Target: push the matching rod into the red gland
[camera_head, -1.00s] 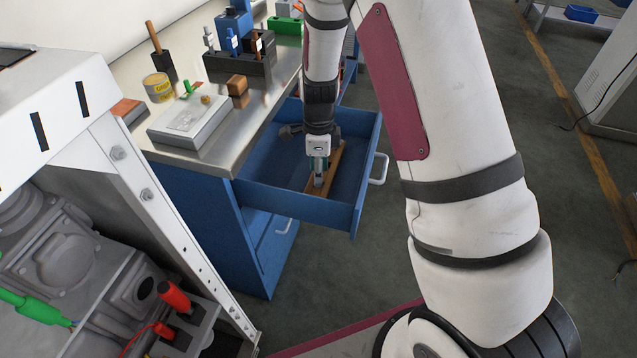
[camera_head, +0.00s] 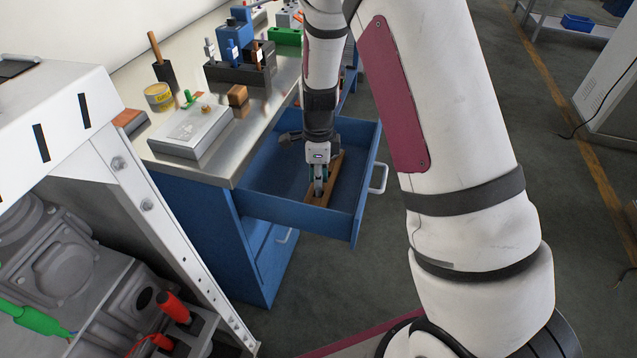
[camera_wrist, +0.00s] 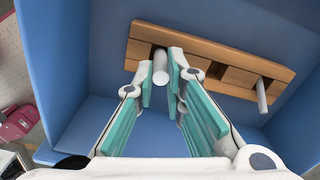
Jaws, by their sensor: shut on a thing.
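My gripper (camera_head: 319,184) points down into the open blue drawer. In the wrist view its teal-padded fingers (camera_wrist: 160,82) are closed around the upper part of a pale grey rod (camera_wrist: 160,66). The rod stands at one end of a brown wooden rack (camera_wrist: 205,55) in the drawer; the fingers partly hide it. A second, thinner grey rod (camera_wrist: 262,95) stands at the rack's other end, apart from the fingers. The rack (camera_head: 334,172) also shows in the head view. A red cylindrical fitting (camera_head: 174,307) sits on the grey machine at lower left, well away from my gripper.
The blue drawer's front wall (camera_head: 300,215) and sides surround my gripper. The metal bench top (camera_head: 222,150) beside it carries a grey plate box (camera_head: 190,132), a yellow tin (camera_head: 159,97) and several blocks. A green fitting (camera_head: 38,320) is on the machine. Floor right of the drawer is clear.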

